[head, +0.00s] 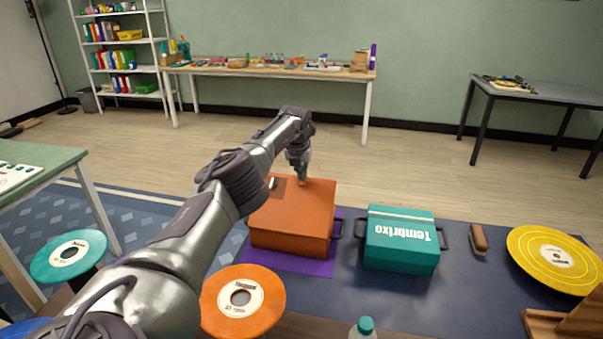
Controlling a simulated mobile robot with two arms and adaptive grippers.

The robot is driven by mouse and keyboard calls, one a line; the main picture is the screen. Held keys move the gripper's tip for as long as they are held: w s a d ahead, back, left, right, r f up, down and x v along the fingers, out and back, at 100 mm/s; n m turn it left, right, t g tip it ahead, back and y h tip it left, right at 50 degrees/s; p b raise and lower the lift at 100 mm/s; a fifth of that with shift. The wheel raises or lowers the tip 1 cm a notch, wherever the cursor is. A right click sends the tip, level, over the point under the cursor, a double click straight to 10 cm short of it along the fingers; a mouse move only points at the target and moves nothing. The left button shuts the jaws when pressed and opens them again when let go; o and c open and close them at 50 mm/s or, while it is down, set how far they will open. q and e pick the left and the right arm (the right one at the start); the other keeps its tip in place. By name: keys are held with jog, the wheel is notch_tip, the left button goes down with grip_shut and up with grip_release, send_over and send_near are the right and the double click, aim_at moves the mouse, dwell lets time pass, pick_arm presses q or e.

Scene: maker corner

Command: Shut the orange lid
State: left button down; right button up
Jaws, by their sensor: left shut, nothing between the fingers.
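The orange box stands on a purple mat (289,262), with a dark handle at its right side. Its orange lid (305,205) lies over the top and looks down or nearly so; I cannot tell whether a small gap is left. My left gripper (301,178) is shut and empty, pointing down with its fingertips at the far part of the lid. It looks to be touching the lid or just above it. My left arm hides the box's left side. My right gripper is not in view.
A teal box (400,243) stands close to the right of the orange box. Further right are a brown-handled brush (479,240) and a yellow disc (556,258). An orange disc (242,322) and a teal-capped bottle (364,329) are at the front.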

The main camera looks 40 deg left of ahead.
pick_arm(q)
jog(key=c, duration=1.9)
grip_release()
jog(key=v, duration=1.1)
jog(key=shift+s+r, duration=0.15)
jog(key=o, duration=0.3)
jog(key=shift+s+d, duration=0.15)
jog(key=shift+d, duration=0.1)
jog(key=o, duration=0.7)
jog(key=shift+s+d+m+y+b, duration=0.3)
jog(key=shift+s+d+m+b, duration=0.2)
jog(key=shift+m, duration=0.4)
send_over(292, 203)
jog(key=w, duration=0.4)
notch_tip(292, 203, down, 13)
jog(key=shift+d+r+p, duration=0.1)
jog(key=shift+p, duration=0.3)
grip_shut()
